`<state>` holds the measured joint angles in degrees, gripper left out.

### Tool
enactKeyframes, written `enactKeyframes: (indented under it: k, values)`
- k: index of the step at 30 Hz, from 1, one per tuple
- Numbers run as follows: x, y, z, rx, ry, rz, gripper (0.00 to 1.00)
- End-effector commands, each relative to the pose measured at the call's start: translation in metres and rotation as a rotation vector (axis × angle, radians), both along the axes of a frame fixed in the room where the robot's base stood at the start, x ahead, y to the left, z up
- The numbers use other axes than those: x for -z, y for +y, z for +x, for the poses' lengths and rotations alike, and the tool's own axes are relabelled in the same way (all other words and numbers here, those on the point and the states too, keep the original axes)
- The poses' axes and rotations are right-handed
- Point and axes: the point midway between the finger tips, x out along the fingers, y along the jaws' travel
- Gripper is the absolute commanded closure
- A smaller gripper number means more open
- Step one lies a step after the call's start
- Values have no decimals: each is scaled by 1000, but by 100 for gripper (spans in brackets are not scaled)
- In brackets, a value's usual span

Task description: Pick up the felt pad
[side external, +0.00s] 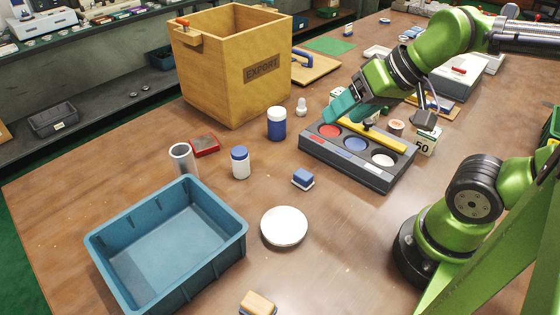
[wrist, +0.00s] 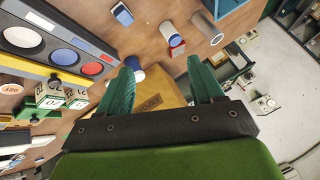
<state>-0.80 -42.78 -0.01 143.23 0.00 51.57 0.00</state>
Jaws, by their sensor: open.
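No thing is plainly marked as the felt pad, and I cannot tell which it is. The blue block also shows in the wrist view (wrist: 122,13). My gripper (side external: 338,108) is over the back left end of a dark tray, near its red disc. In the wrist view its green fingers (wrist: 163,80) are apart with nothing held.
The dark tray (side external: 345,170) holds red, blue and white discs, with a yellow bar along its back. A wooden EXPORT box (side external: 215,75) stands behind. A blue bin (side external: 235,240) and white disc (side external: 284,226) are at front. Bottles (side external: 277,123) stand between. The table's right-front middle is clear.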

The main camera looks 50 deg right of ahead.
Motion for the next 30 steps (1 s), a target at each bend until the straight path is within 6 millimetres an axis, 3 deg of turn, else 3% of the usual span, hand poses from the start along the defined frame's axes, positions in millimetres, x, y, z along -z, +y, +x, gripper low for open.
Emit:
enactKeyframes:
  k: [5,11,18,21,24,27,30]
  values:
    - [17,42,10,-170,110,-30,34]
    - [33,130,21,-428,312,-120,34]
    - [63,239,1,-622,541,-264,34]
    - [72,270,-10,-641,608,-316,34]
    - [72,288,-14,-615,649,-343,34]
    - [62,288,-11,-557,663,-340,34]
    - [71,285,-14,-533,682,-344,34]
